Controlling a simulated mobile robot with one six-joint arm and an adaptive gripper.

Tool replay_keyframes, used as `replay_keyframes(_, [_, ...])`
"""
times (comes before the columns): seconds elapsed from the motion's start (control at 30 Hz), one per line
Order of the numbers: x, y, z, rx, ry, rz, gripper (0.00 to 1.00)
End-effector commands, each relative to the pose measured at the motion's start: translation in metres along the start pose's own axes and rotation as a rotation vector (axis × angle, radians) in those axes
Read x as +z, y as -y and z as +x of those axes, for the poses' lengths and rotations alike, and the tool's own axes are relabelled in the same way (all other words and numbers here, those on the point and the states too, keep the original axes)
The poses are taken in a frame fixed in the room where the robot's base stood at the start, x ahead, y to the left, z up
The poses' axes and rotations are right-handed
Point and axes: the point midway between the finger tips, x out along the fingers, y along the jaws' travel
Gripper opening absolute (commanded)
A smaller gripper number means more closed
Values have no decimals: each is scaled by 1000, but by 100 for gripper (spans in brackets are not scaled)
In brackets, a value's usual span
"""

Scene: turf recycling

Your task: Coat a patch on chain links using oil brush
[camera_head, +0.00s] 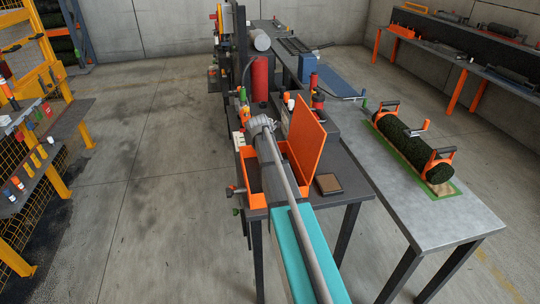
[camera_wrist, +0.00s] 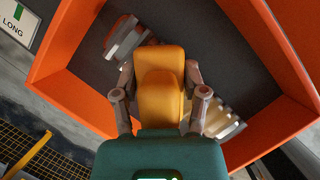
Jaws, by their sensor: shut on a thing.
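In the wrist view my gripper (camera_wrist: 160,92) has one finger on each side of a rounded yellow-orange piece (camera_wrist: 160,85) and is shut on it. I cannot tell from its shape whether this is the oil brush. A cream, ribbed piece (camera_wrist: 222,122) shows past the right finger, partly hidden. Behind the held piece is an open orange box (camera_wrist: 70,55) with a dark inside. In the head view my gripper (camera_head: 262,124) is small, near the back of the orange box (camera_head: 268,197); the held piece is not clear there. I cannot make out the chain links.
A grey and red part (camera_wrist: 125,38) lies in the box. The box's orange lid (camera_head: 304,135) stands up on its right. A flat brown block (camera_head: 328,184) is beside it. A red cylinder (camera_head: 260,78) stands behind. A dark green roll (camera_head: 405,140) lies on the right-hand metal table (camera_head: 440,225).

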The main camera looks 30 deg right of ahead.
Motion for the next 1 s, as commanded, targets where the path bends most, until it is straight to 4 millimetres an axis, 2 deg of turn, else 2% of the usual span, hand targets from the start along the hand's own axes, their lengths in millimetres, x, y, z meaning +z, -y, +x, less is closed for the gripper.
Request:
replay_keyframes(0.7, [22,-25,11,0,0,0,18])
replay_keyframes(1.0, [24,-27,12,0,0,0,18])
